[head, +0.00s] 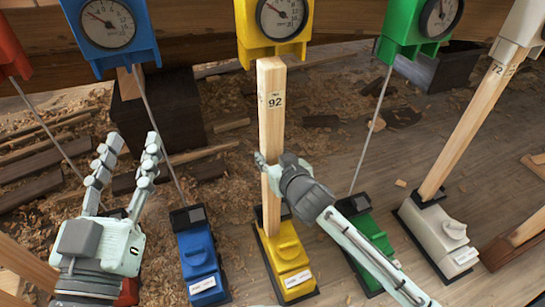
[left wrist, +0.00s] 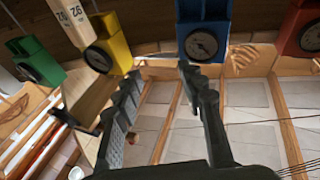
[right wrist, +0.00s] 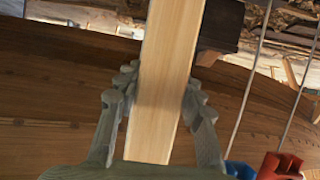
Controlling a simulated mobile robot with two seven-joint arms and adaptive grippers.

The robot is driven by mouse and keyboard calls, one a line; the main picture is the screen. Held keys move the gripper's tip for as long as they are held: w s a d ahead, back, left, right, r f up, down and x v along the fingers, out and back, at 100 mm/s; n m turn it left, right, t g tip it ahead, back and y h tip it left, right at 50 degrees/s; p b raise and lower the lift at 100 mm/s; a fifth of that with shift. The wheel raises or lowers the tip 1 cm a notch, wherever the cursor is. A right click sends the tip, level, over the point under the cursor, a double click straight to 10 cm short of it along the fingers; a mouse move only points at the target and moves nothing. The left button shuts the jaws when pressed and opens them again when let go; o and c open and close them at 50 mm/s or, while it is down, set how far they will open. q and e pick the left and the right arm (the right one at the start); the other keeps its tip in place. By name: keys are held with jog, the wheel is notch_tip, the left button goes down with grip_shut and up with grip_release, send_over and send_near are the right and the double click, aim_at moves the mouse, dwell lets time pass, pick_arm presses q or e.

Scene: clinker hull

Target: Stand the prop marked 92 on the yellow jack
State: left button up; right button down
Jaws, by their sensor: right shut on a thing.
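The prop marked 92 (head: 271,130) is a pale squared timber, upright at the yellow jack (head: 287,262). Its lower end overlaps the jack's dark top; I cannot tell whether it rests there. Its top end shows in front of the yellow gauge's foot. My right gripper (head: 270,172) is shut on the prop below its label; the right wrist view shows the timber (right wrist: 165,80) between the fingers. My left gripper (head: 132,145) is open and empty, left of the blue jack (head: 200,265). The prop's marked end also shows in the left wrist view (left wrist: 73,15).
Blue (head: 112,30), yellow (head: 275,25) and green (head: 420,25) gauges hang along the hull. A prop marked 72 (head: 465,125) leans from the white jack (head: 440,240). The green jack (head: 365,235) is partly behind my right arm. Thin rods rise beside several jacks. Shavings cover the floor.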

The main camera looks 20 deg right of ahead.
aim_at(275, 153)
pick_arm(q)
jog(key=shift+w+a+f+g, duration=0.15)
jog(key=shift+a+f+g, duration=0.1)
jog(key=shift+f, duration=0.3)
jog(key=shift+w+a+f+g, duration=0.15)
jog(key=shift+f+g, duration=0.1)
jog(key=shift+f, duration=0.25)
pick_arm(e)
jog(key=w, duration=0.7)
jog(key=shift+a+r, duration=0.15)
pick_arm(q)
jog(key=shift+d, duration=0.1)
pick_arm(e)
jog(key=shift+w, duration=0.15)
pick_arm(q)
jog(key=shift+f, duration=0.2)
pick_arm(e)
jog(key=shift+f, duration=0.45)
pick_arm(q)
jog(key=shift+r, duration=0.3)
pick_arm(e)
jog(key=shift+w+f, duration=0.1)
jog(key=c, duration=0.9)
grip_release()
jog(key=shift+p, duration=0.3)
jog(key=v, duration=1.2)
